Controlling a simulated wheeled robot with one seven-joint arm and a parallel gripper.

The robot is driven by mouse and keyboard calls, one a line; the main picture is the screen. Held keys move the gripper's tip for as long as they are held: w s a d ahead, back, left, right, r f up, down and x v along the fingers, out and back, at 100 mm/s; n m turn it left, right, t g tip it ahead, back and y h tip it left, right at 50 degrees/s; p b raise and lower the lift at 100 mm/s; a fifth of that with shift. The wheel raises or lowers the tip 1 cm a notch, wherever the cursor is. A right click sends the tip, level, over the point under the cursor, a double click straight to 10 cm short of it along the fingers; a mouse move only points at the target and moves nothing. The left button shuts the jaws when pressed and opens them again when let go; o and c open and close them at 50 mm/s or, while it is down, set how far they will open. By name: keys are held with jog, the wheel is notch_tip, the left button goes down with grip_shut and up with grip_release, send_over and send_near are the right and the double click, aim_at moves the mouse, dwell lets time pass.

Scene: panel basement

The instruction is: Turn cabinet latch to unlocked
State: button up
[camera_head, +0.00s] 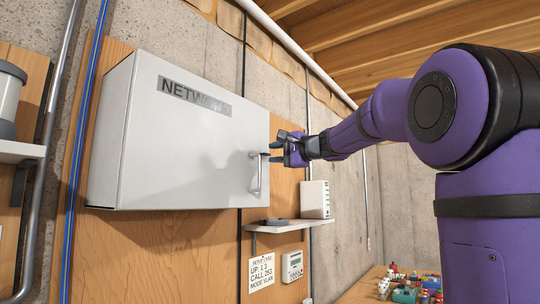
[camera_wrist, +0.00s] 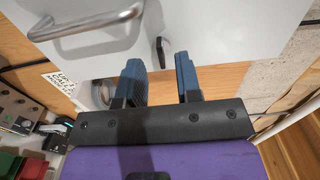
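The white cabinet (camera_head: 185,135), labelled "NETW...", hangs on the wall with its door shut. A silver bar handle (camera_head: 256,178) is on the right side of its door; it also shows in the wrist view (camera_wrist: 88,24). A small dark latch (camera_wrist: 160,48) sits on the door beside the handle in the wrist view. My gripper (camera_head: 276,150) is at the cabinet's right edge, near the top of the handle. In the wrist view my gripper (camera_wrist: 162,80) has its two blue fingers apart, with nothing between them. The latch lies just beyond the fingertips, apart from them.
A shelf (camera_head: 290,225) below the cabinet holds a white router (camera_head: 315,198). A note (camera_head: 262,272) and a white meter (camera_head: 292,266) are on the wall below. A workbench with coloured items (camera_head: 405,290) is at the lower right. A blue pipe (camera_head: 84,150) runs left of the cabinet.

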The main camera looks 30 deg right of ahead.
jog(key=v, duration=0.8)
dwell(0.4)
jog(key=s+a+f+n+g, duration=0.3)
jog(key=s+a+f+g, duration=0.15)
jog(key=a+f, duration=0.35)
jog(key=s+a+f+n+g, duration=0.3)
jog(key=s+a+f, duration=0.3)
jog(key=f, duration=0.4)
jog(key=s+a+f+n+g+h, duration=0.2)
jog(key=s+f, duration=0.4)
jog(key=f, duration=0.3)
jog(key=s+a+f+n+g+h, duration=0.2)
jog(key=s+f+n+h, duration=0.2)
jog(key=s+f, duration=0.3)
notch_tip(320, 180, down, 2)
jog(key=shift+s+a+f+n, duration=0.15)
jog(key=shift+s+a+n, duration=0.15)
jog(key=shift+n, duration=0.6)
jog(key=shift+o, duration=0.2)
